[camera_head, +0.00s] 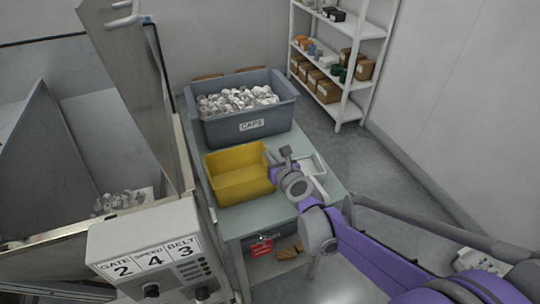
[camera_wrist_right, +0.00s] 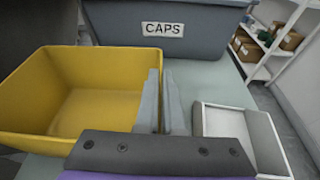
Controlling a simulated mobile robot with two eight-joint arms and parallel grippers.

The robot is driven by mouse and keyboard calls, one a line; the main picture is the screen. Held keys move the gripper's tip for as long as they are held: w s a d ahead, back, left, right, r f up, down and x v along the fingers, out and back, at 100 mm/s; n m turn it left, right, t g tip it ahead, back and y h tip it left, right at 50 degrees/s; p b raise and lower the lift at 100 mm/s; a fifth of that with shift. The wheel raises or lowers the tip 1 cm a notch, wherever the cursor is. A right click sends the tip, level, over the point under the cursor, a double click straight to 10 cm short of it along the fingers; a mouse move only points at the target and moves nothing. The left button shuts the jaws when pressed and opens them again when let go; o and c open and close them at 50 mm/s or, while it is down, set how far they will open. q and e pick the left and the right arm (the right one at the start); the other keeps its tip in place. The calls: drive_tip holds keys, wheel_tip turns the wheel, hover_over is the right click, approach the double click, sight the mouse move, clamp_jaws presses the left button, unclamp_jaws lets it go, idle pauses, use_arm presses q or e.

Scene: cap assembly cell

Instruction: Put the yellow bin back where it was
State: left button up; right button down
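The yellow bin (camera_head: 238,174) is upright and looks empty. It is on or just over the table, in front of the caps bin. In the right wrist view the yellow bin (camera_wrist_right: 95,95) fills the left side. My right gripper (camera_head: 272,160) is at the bin's right wall. In the right wrist view its two fingers (camera_wrist_right: 163,100) are close together, one on each side of the line of that wall, and look closed on it. My left gripper is not in view.
A grey bin labelled CAPS (camera_head: 245,108), full of white caps, stands behind. A white tray (camera_head: 312,168) lies right of my right gripper; the table (camera_head: 270,218) is bare in front. A machine with a control panel (camera_head: 155,250) stands left. A shelf (camera_head: 340,60) stands back right.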

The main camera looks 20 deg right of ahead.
drive_tip(key=c, duration=1)
unclamp_jaws()
drive_tip(key=shift+c, duration=0.2)
drive_tip(key=shift+s+r, duration=0.1)
drive_tip(key=shift+r, duration=0.15)
drive_tip(key=a+p+v, duration=0.1)
drive_tip(key=p+v, duration=0.2)
drive_tip(key=v, duration=0.9)
drive_tip(key=s+a+f+n+g+y, duration=0.1)
drive_tip(key=s+a+f+n+g, duration=0.3)
drive_tip(key=n, duration=0.6)
drive_tip(key=s+a+f+n+g+y, duration=0.1)
drive_tip(key=s+a+n, duration=0.1)
drive_tip(key=s+n, duration=0.6)
drive_tip(key=s+d+f+n+g+h, duration=0.1)
drive_tip(key=s+f+n+g, duration=0.1)
drive_tip(key=s+n, duration=0.3)
drive_tip(key=s+d+f+n+g+h, duration=0.1)
drive_tip(key=s+n, duration=0.4)
drive_tip(key=n, duration=0.8)
wheel_tip(320, 180, down, 3)
drive_tip(key=shift+d+r+g+h, duration=0.15)
drive_tip(key=shift+d+g+h, duration=0.25)
drive_tip(key=shift+d+g, duration=0.5)
